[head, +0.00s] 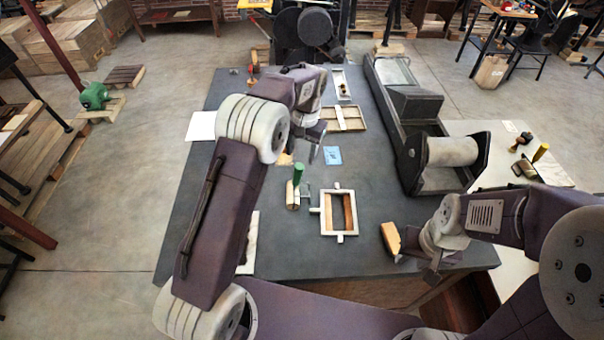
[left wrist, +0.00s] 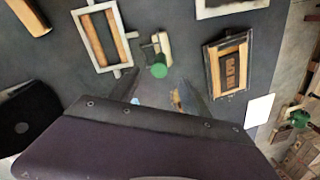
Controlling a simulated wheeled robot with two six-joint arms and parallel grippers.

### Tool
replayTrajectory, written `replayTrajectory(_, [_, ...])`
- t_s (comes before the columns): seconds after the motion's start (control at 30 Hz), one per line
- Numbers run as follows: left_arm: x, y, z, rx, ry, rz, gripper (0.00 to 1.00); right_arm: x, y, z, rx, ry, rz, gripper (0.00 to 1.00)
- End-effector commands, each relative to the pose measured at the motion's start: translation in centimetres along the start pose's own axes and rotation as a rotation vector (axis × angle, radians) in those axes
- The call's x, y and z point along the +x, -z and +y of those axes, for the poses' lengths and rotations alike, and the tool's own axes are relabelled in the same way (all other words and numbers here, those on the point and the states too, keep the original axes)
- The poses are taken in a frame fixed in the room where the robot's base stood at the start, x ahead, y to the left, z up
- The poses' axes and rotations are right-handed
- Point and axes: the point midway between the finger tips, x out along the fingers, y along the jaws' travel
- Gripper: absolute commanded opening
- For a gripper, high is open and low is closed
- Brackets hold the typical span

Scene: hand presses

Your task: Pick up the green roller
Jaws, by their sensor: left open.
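The green roller stands on the dark table, with an upright green handle (head: 299,172) and a pale roller body (head: 293,196). In the left wrist view its green handle (left wrist: 158,70) points toward the camera, beyond the fingertips and roughly between them. My left gripper (head: 314,143) is open and empty, above the table and a little behind the roller in the head view. Its fingers also show in the left wrist view (left wrist: 162,92), apart from the roller. My right gripper (head: 428,262) is low at the table's front right; its jaw opening is unclear.
A wooden frame (head: 324,221) lies just right of the roller. A wooden block (head: 390,238) is beside my right gripper. A press with a large cylinder (head: 452,151) fills the table's right side. A lettered block in a frame (left wrist: 212,76) lies near the left fingers in the wrist view.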

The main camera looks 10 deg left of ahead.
Motion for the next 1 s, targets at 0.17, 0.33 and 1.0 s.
replayTrajectory(0.17, [2.7,-0.1,0.0,0.0,0.0,-0.005,0.55,-1.0,0.1,0.0,0.0,0.0,0.0,0.36])
replayTrajectory(0.33, [3.6,-0.1,0.0,-0.001,0.0,-0.002,0.55,-1.1,0.2,0.0,0.0,0.0,0.001,0.36])
replayTrajectory(1.0, [8.8,0.0,0.1,-0.001,0.0,0.0,0.27,-3.6,0.4,-0.1,0.0,0.0,0.001,0.36])
